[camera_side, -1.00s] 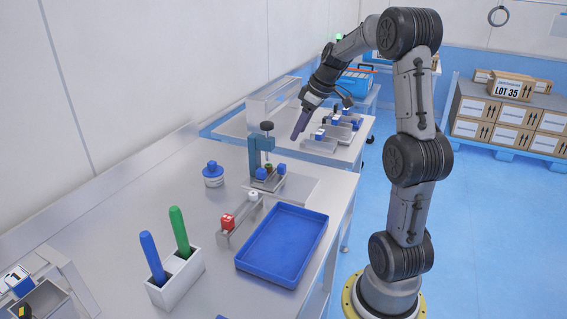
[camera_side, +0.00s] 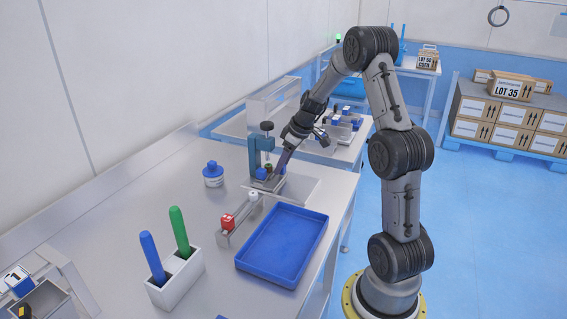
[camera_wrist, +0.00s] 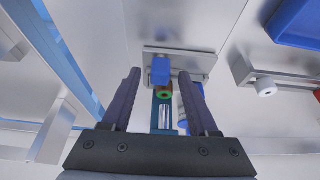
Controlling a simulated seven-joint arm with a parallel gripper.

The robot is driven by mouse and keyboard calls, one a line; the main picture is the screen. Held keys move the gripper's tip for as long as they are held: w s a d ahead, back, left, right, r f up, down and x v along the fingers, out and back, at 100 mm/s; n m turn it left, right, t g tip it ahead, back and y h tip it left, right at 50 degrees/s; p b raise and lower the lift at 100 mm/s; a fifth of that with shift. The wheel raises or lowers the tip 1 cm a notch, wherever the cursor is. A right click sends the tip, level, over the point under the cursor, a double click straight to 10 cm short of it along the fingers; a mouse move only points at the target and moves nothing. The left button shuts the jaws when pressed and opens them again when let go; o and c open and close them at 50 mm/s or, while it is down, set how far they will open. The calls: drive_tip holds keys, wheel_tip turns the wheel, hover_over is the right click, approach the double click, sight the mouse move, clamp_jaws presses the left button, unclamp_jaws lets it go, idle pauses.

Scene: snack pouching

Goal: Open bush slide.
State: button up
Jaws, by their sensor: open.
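A small press-like fixture stands on the bench, with a teal post (camera_side: 254,153) and a black knob (camera_side: 267,126) on top. At its foot are blue blocks; one (camera_side: 261,174) shows left of my gripper. In the wrist view a blue block (camera_wrist: 160,70) sits on a grey base plate (camera_wrist: 205,62), with a green and red ring (camera_wrist: 164,92) beside it. A second blue block is partly hidden behind the right finger. My gripper (camera_wrist: 159,75) is open, its fingers apart on either side of the first blue block. Contact cannot be told. I cannot tell which part is the bush slide.
A grey rail with a red block (camera_side: 228,221) and a white round piece (camera_side: 253,196) lies in front of the fixture, beside a blue tray (camera_side: 246,266). A blue-lidded pot (camera_side: 213,175) stands left. A second table is behind.

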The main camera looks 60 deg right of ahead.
clamp_jaws()
idle(0.3)
idle(1.1)
